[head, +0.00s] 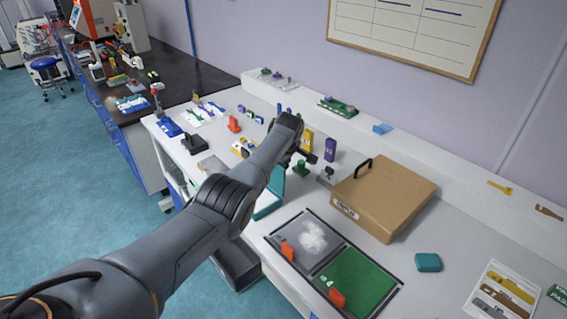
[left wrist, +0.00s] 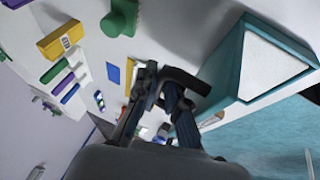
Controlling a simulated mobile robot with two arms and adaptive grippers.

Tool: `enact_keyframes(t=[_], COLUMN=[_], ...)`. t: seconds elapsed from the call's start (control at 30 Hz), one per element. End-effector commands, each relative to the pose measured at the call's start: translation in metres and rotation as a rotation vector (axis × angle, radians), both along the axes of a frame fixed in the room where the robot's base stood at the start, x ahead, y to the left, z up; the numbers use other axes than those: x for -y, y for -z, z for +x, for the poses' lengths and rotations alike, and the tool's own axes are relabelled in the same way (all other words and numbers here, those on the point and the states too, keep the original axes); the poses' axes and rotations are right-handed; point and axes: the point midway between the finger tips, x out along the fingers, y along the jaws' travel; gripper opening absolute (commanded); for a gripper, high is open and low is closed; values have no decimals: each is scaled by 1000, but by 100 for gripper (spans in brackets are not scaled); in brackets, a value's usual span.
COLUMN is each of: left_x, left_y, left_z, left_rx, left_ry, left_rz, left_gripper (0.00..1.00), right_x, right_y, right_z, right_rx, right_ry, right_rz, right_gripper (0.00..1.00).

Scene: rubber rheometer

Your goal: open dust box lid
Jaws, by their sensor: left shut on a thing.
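My left gripper (head: 301,152) reaches over the bench from the left. In the left wrist view its fingers (left wrist: 160,88) are shut on a short black bar-like piece (left wrist: 188,80); what this belongs to is unclear. A teal box (head: 270,196) is partly hidden behind my arm. It shows close beside the fingers in the left wrist view (left wrist: 228,65), with a pale panel framed by a teal rim. A tan box (head: 385,205) with a black handle (head: 363,168) stands to the right, apart from my gripper. No label naming the dust box is readable. My right gripper is out of view.
A grey and green tray (head: 345,285) with white powder and orange scrapers lies at the front. A purple block (head: 330,149) and green weight (head: 300,167) stand near my gripper; a teal block (head: 428,262) lies right. The bench surface (head: 455,225) is clear beside the tan box.

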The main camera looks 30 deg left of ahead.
Motion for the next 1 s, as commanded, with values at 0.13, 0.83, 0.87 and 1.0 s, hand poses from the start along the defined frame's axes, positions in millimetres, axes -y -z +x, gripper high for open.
enact_keyframes(t=[0.13, 0.83, 0.87, 1.0], left_x=[-1, 0, 0, 2], left_y=[-4, -2, -2, -8], left_z=[3, 1, 1, -1], left_rx=[10, 5, 5, 7], left_ry=[3, 1, 1, 1], left_rz=[3, 2, 2, 2], left_gripper=[0, 34, 34, 34], right_x=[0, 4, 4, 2], right_y=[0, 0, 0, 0], right_z=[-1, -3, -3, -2], right_rx=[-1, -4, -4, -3], right_ry=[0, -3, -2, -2], right_rz=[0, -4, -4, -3], right_gripper=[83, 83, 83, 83])
